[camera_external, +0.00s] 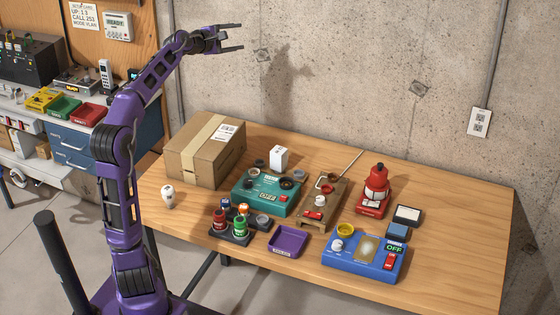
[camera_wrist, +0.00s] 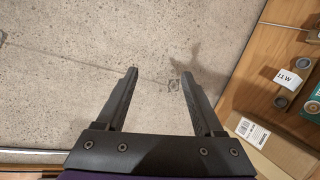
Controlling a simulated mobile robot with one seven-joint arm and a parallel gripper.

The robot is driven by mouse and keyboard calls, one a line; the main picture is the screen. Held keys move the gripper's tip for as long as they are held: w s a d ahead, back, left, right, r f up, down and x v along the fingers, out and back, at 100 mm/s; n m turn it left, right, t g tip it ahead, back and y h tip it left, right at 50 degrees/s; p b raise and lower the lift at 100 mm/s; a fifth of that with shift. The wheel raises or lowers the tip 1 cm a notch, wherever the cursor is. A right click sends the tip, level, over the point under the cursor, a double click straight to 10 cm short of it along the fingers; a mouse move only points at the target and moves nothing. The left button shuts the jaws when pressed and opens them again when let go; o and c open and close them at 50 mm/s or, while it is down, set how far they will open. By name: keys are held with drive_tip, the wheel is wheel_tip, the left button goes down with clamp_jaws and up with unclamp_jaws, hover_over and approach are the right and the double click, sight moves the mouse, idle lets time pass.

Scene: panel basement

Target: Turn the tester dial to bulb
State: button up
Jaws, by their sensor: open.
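The dial's small markings are too small to read. The edge of the teal box shows at the right of the wrist view (camera_wrist: 315,100). A white bulb (camera_external: 169,197) stands at the table's left edge. My gripper (camera_external: 241,37) is open and empty, high in front of the concrete wall, well above and away from the teal box. Its two spread fingers show in the wrist view (camera_wrist: 158,74) with nothing between them.
A cardboard box (camera_external: 195,160) stands left of the teal box, and a white carton (camera_external: 278,158) behind it. The table's right end is clear.

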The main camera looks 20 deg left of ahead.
drive_tip(key=d+f+m+g, duration=0.3)
drive_tip(key=f+g, duration=0.2)
drive_tip(key=f, duration=0.6)
drive_tip(key=m+g+y, duration=0.4)
drive_tip(key=g, duration=0.5)
approach(248, 181)
drive_tip(key=f+b, duration=0.2)
drive_tip(key=f, duration=0.2)
drive_tip(key=f+b, duration=0.2)
drive_tip(key=f, duration=0.2)
drive_tip(key=shift+w+f+b, duration=0.2)
drive_tip(key=shift+f+b, duration=0.1)
clamp_jaws()
